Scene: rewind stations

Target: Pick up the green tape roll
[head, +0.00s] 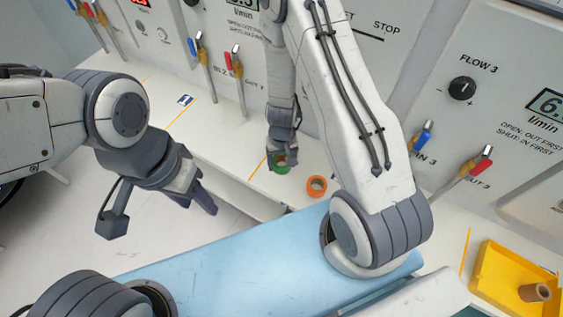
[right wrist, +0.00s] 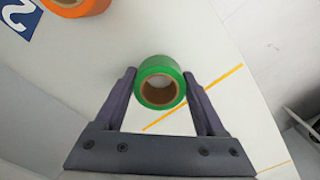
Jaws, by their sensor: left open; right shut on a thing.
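The green tape roll (head: 281,168) is at the white bench's front edge, under my right gripper (head: 284,155). In the right wrist view the green roll (right wrist: 160,84) sits between the two fingers of my right gripper (right wrist: 160,95), which is shut on it. Whether the roll touches the bench or is lifted, I cannot tell. My left gripper (head: 200,198) is open and empty, in front of the bench, well left of the roll.
An orange tape roll (head: 316,186) lies on the bench just right of the green one. A yellow tray (head: 478,262) with a brown roll (head: 534,292) is at lower right. Valve panels with red and blue levers (head: 235,62) stand behind the bench.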

